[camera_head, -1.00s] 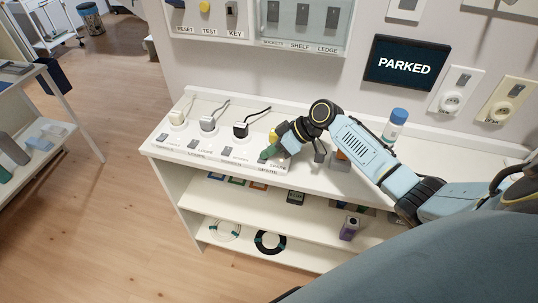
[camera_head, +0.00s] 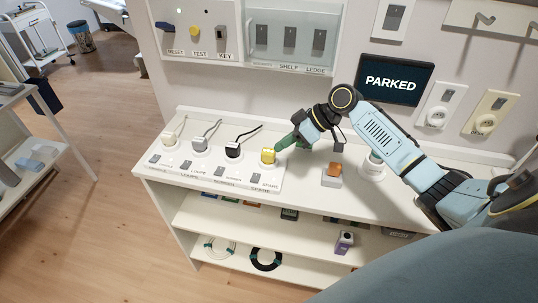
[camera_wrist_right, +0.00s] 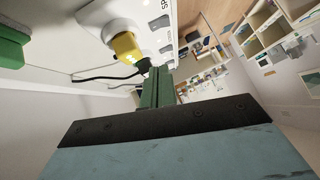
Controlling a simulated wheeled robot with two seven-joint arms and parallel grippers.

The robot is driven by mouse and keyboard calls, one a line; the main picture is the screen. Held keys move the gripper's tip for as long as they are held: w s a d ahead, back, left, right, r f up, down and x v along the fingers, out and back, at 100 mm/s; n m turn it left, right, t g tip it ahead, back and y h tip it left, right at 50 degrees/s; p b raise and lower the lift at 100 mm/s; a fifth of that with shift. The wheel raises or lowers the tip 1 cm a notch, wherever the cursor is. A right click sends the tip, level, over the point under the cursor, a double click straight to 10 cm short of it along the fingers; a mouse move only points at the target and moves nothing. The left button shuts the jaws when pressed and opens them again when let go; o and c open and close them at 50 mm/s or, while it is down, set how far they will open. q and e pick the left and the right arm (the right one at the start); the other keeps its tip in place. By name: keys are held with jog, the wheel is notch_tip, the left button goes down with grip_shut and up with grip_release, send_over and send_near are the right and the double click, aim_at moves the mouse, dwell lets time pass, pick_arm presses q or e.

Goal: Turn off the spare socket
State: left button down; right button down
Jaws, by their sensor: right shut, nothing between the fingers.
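The spare socket (camera_head: 268,163) is the rightmost in the row on the white counter, with a yellow plug (camera_head: 268,156) in it. Its small grey rocker switch (camera_head: 255,178) sits in front, beside the SPARE label; whether it is on or off is too small to tell. My right gripper (camera_head: 281,145) has green fingers, shut and empty, just right of and behind the yellow plug. In the right wrist view the fingers (camera_wrist_right: 157,88) show close to the yellow plug (camera_wrist_right: 127,48); contact cannot be told. My left gripper is not in view.
Other sockets with a black-corded plug (camera_head: 233,150), a grey plug (camera_head: 200,142) and a white plug (camera_head: 170,138) stand to the left, each with a switch. An orange-topped item (camera_head: 333,172) stands right. A wall screen (camera_head: 394,80) reads PARKED. Open shelves lie below.

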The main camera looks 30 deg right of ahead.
jog(key=shift+v, duration=1.3)
jog(key=shift+m+g+h, duration=0.3)
jog(key=shift+g+h, duration=0.3)
jog(key=shift+h, duration=0.2)
jog(key=s+a+f, duration=0.1)
jog(key=f, duration=0.2)
jog(key=s+a+f, duration=0.4)
jog(key=f, duration=0.1)
jog(key=shift+f, duration=0.4)
jog(key=s+a+f+m+h, duration=0.1)
jog(key=s+a+f+h, duration=0.1)
jog(key=s+a+f, duration=0.4)
jog(key=s+d+f+m+h+b, duration=0.15)
jog(key=s+f, duration=0.25)
jog(key=f, duration=0.5)
jog(key=s+f+m+g+h+b, duration=0.1)
jog(key=s+f+b, duration=0.15)
jog(key=f, duration=0.65)
jog(key=s+d+f+m+h+b, duration=0.15)
jog(key=s+f, duration=0.25)
jog(key=f, duration=0.4)
jog(key=s+a+f+g+b, duration=0.1)
jog(key=s+f, duration=0.7)
jog(key=s, duration=0.3)
jog(key=s+a+f+b, duration=0.2)
jog(key=s+f, duration=0.7)
jog(key=s, duration=0.2)
jog(key=shift+f+g, duration=0.25)
jog(key=shift+g, duration=0.15)
jog(key=shift+a, duration=0.1)
